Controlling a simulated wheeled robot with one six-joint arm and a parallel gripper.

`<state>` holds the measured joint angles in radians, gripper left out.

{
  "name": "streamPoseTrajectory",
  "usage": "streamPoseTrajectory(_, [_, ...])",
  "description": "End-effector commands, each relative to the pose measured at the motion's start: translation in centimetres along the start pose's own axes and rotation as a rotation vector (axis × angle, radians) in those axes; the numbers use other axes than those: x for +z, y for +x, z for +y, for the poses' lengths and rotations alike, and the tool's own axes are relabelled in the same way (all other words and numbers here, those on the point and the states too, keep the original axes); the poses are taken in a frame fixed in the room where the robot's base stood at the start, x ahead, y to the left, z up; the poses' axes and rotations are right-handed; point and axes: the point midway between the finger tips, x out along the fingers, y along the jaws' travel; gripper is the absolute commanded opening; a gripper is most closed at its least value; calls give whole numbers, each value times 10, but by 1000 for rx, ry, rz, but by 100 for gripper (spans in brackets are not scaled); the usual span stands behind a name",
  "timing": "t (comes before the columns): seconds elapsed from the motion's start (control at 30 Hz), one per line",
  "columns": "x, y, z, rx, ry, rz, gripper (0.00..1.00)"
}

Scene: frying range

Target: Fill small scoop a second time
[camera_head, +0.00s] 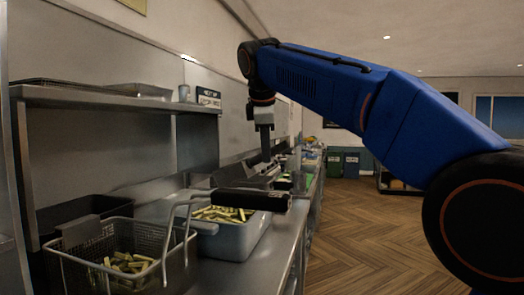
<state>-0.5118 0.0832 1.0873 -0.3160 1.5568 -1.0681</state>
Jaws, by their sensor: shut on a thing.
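My gripper (266,143) points down above the far part of the steel counter, beyond the tray of fries. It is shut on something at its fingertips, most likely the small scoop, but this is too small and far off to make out. Whether the scoop holds any fries cannot be seen. Pale yellow fries (222,213) lie in a deep steel pan (236,244) on the counter. More fries lie in a wire fry basket (175,262) at the front left.
A black handle (250,200) stretches across the pan. A steel shelf (90,98) with a tray and a small cup (185,93) runs along the left wall. Green and blue bins (342,163) stand far back. The wooden floor (350,235) right of the counter is clear.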

Motion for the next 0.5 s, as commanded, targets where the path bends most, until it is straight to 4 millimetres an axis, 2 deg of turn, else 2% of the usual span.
streamPoseTrajectory(0.5, [-2,24,-14,0,-1,1,0])
